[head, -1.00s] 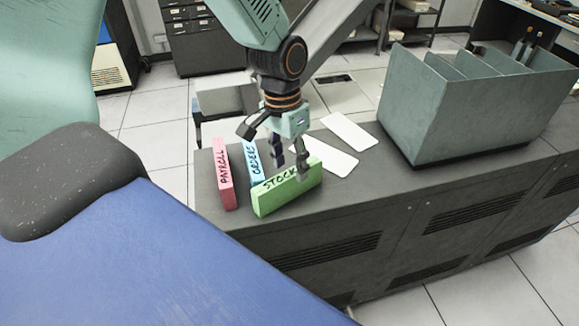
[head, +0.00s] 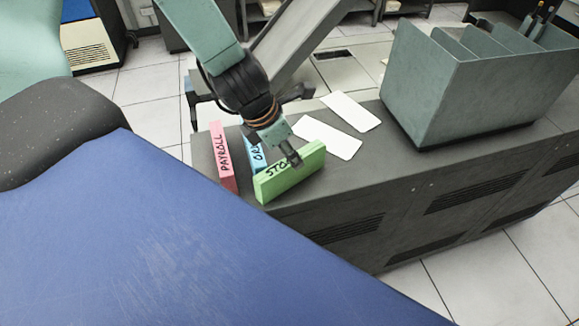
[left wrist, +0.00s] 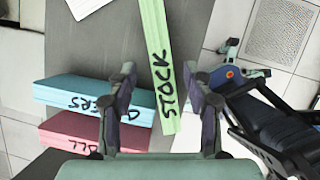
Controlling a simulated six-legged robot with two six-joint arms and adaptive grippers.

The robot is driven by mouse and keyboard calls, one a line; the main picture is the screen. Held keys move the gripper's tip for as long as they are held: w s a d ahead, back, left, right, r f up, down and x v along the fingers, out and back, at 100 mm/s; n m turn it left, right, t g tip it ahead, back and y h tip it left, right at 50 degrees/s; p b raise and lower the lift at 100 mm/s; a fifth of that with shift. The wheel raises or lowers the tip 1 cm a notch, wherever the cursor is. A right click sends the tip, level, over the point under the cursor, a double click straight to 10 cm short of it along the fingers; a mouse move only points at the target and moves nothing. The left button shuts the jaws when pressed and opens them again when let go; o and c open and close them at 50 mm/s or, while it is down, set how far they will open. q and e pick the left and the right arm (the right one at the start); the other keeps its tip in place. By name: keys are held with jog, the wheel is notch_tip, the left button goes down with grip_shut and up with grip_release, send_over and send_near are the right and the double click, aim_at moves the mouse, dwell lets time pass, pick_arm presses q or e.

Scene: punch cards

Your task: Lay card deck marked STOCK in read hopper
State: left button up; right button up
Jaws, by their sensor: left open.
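The green card deck marked STOCK (head: 298,176) stands on its long edge on the dark grey cabinet top. My left gripper (head: 291,155) is over it in the head view, coming down from the upper left. In the left wrist view the STOCK deck (left wrist: 162,60) lies between the two spread fingers (left wrist: 164,78), with gaps on both sides. One finger is largely hidden in the head view. A grey-green open box with dividers (head: 455,95) stands at the right of the cabinet top; I cannot tell whether it is the read hopper. My right gripper is not identifiable.
The pink PAYROLL deck (head: 221,162) and the blue ORDERS deck (head: 256,160), partly hidden by my gripper, stand left of STOCK. Two white cards (head: 350,112) lie flat behind it. The dark cabinet top (head: 375,165) is clear between STOCK and the box.

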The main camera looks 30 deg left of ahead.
aim_at(292, 171)
pick_arm(q)
jog(key=shift+a+n, duration=0.2)
jog(key=shift+n, duration=0.4)
jog(key=shift+w+d+f+n+y+b, duration=0.1)
jog(key=shift+d+f+n+y+b, duration=0.2)
jog(key=shift+b, duration=0.2)
jog(key=shift+b+x, duration=0.6)
jog(key=shift+x, duration=0.15)
jog(key=shift+w+a+f, duration=0.2)
jog(key=shift+w+f, duration=0.05)
jog(key=shift+f, duration=0.05)
jog(key=shift+d+f+b, duration=0.15)
jog(key=shift+f+b, duration=0.4)
jog(key=shift+b, duration=0.2)
jog(key=b+x, duration=0.3)
jog(key=shift+s+d+f, duration=0.1)
jog(key=shift+s+d, duration=0.1)
jog(key=shift+w+f+b, duration=0.3)
jog(key=shift+f, duration=0.15)
jog(key=shift+r, duration=0.1)
